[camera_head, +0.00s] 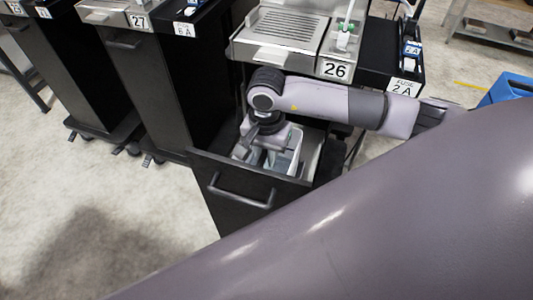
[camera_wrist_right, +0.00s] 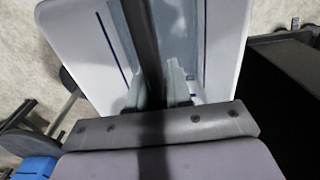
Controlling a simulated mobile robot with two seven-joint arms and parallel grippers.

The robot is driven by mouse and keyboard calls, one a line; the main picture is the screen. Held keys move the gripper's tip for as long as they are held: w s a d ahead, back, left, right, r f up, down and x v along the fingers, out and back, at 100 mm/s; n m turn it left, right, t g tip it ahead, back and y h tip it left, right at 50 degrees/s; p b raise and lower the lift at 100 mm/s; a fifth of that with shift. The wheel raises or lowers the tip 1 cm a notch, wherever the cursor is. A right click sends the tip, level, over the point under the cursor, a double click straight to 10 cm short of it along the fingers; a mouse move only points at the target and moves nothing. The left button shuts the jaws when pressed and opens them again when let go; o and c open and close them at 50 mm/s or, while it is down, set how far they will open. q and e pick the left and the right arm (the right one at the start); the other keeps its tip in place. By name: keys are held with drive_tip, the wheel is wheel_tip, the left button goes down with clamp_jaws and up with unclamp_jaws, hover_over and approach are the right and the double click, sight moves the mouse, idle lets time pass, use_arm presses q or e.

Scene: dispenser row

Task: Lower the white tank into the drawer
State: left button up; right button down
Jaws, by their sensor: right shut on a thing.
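The white tank (camera_head: 293,158) is inside the open black drawer (camera_head: 236,196) below the station labelled 26 in the head view. The tank's top sits near the level of the drawer's rim; its underside is hidden, so I cannot tell if it rests on the drawer floor. My right gripper (camera_head: 264,150) points down over the tank and hides part of it. In the right wrist view, my right gripper (camera_wrist_right: 153,92) is shut on the dark bar across the top of the white tank (camera_wrist_right: 228,45). My left gripper is not in view.
The station 26 dispenser (camera_head: 285,30) stands just behind the drawer, with a small rack labelled 2A (camera_head: 402,85) at its right. A black cabinet (camera_head: 150,90) stands close at left. A blue bin (camera_head: 508,90) is at far right.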

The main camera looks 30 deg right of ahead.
drive_tip(key=c, duration=1)
unclamp_jaws()
drive_tip(key=shift+o, duration=0.2)
drive_tip(key=shift+r, duration=0.35)
wheel_tip(320, 180, up, 6)
drive_tip(key=shift+r, duration=0.25)
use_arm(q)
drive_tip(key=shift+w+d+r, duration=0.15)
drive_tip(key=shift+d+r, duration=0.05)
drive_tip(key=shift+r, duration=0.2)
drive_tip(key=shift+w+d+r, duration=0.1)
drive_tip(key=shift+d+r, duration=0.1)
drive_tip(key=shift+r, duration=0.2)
